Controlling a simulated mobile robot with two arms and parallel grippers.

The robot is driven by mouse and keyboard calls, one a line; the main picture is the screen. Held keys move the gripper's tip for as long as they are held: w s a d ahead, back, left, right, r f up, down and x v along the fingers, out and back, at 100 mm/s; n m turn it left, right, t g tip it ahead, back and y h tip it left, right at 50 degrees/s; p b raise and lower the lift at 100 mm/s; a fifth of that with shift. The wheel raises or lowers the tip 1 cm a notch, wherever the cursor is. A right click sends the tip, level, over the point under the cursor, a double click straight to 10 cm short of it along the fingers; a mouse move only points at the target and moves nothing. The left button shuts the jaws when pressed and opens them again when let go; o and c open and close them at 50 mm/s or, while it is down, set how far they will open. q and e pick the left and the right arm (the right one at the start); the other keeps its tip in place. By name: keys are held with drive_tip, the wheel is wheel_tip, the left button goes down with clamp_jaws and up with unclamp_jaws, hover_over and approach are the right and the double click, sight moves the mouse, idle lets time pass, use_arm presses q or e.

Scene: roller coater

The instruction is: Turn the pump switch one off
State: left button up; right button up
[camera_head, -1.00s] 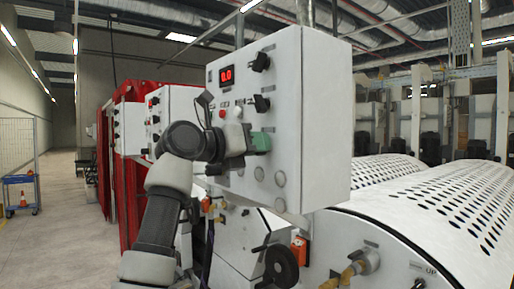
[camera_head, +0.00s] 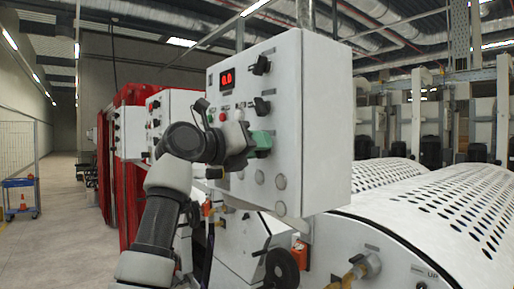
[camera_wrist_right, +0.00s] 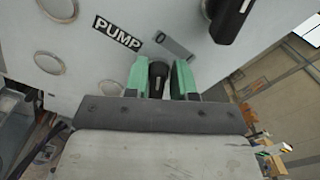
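The pump switch (camera_wrist_right: 157,78) is a black knob on the white control box, beside a "PUMP" label in the right wrist view. My right gripper (camera_wrist_right: 159,76) has green fingers on both sides of this knob, close against it, and looks shut on it. In the head view my right gripper (camera_head: 262,141) reaches the lower middle of the control box (camera_head: 325,130) and hides the knob there. The wrist view is tilted against the label. My left gripper is not in view.
More black knobs sit above, one near the top (camera_head: 262,65) and one below it (camera_head: 262,106). A red display (camera_head: 227,77) reads 0.0. A perforated white roller cover (camera_head: 450,205) lies to the right. Open floor (camera_head: 60,245) is at the left.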

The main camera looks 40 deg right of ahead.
drive_tip(key=shift+o, duration=1.3)
drive_tip(key=shift+f, duration=0.1)
drive_tip(key=shift+a+f, duration=0.1)
drive_tip(key=shift+f, duration=0.05)
drive_tip(key=w+a+b, duration=0.1)
drive_tip(key=a+b, duration=0.3)
drive_tip(key=a, duration=0.6)
drive_tip(key=shift+a+b, duration=0.2)
drive_tip(key=shift+b, duration=0.15)
drive_tip(key=shift+w, duration=0.1)
